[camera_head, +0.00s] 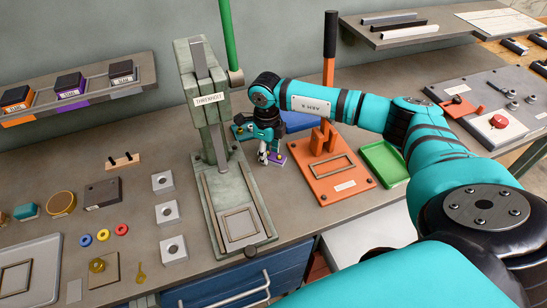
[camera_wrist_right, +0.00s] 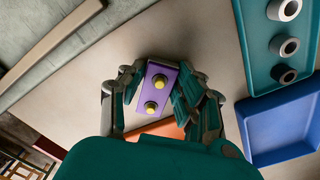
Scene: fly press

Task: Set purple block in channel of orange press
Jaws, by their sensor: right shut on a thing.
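The purple block (camera_head: 279,160) has two yellow knobs on it; in the right wrist view the purple block (camera_wrist_right: 156,92) sits between the fingers. My right gripper (camera_head: 268,154) is shut on it, above the bench between the green press and the orange press. The orange press (camera_head: 327,185) has a flat base with a rectangular frame and a tall black-handled lever. My left gripper is in neither view.
The green press (camera_head: 240,200) stands just left of my right gripper. A green tray (camera_head: 384,162) lies right of the orange press. A blue tray (camera_wrist_right: 280,130) and a teal holder with metal rings (camera_wrist_right: 268,85) are nearby. Small parts cover the bench at left.

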